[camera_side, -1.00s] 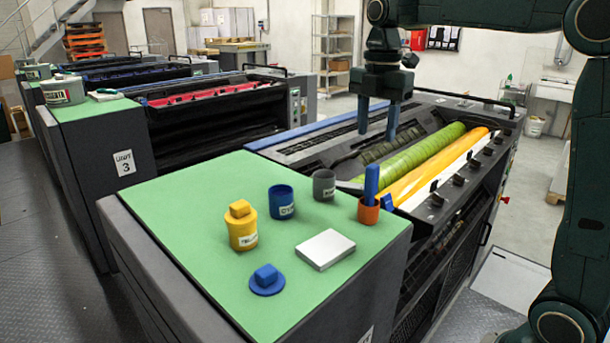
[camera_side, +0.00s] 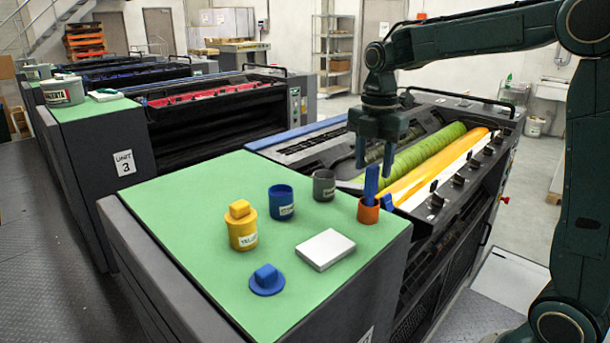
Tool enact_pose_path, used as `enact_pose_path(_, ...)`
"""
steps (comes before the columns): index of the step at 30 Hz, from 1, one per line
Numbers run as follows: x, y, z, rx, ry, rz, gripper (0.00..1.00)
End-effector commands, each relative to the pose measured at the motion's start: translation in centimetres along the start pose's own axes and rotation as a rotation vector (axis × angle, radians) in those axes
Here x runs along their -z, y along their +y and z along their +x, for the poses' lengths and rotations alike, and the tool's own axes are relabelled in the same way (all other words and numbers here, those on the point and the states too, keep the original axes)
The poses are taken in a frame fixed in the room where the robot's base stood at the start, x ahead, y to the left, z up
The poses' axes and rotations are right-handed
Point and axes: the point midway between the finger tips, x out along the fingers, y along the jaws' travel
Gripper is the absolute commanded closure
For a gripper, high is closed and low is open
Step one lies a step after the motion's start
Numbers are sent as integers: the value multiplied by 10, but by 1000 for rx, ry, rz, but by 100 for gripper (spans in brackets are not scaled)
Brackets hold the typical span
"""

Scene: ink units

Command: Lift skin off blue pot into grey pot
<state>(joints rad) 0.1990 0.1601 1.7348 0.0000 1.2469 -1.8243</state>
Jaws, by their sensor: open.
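A blue lid (camera_side: 266,280) with a block handle lies on the green top at the front. A blue-handled tool (camera_side: 371,184) stands upright in an orange-brown cup (camera_side: 368,211). My gripper (camera_side: 374,163) is open and empty, pointing down, above and behind the tool and cup.
A yellow pot (camera_side: 242,229) with its lid on stands left of the blue pot. A white flat block (camera_side: 325,249) lies in front of the cup. Green and yellow rollers (camera_side: 424,155) lie right of the green top (camera_side: 200,215). The top's left part is clear.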

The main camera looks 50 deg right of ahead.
Motion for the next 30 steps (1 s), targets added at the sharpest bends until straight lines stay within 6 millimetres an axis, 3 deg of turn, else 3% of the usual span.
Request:
enact_pose_path(9,0,0,28,0,0,0,55)
enact_pose_path(24,0,0,28,0,0,0,55)
enact_pose_path(30,0,0,28,0,0,0,94)
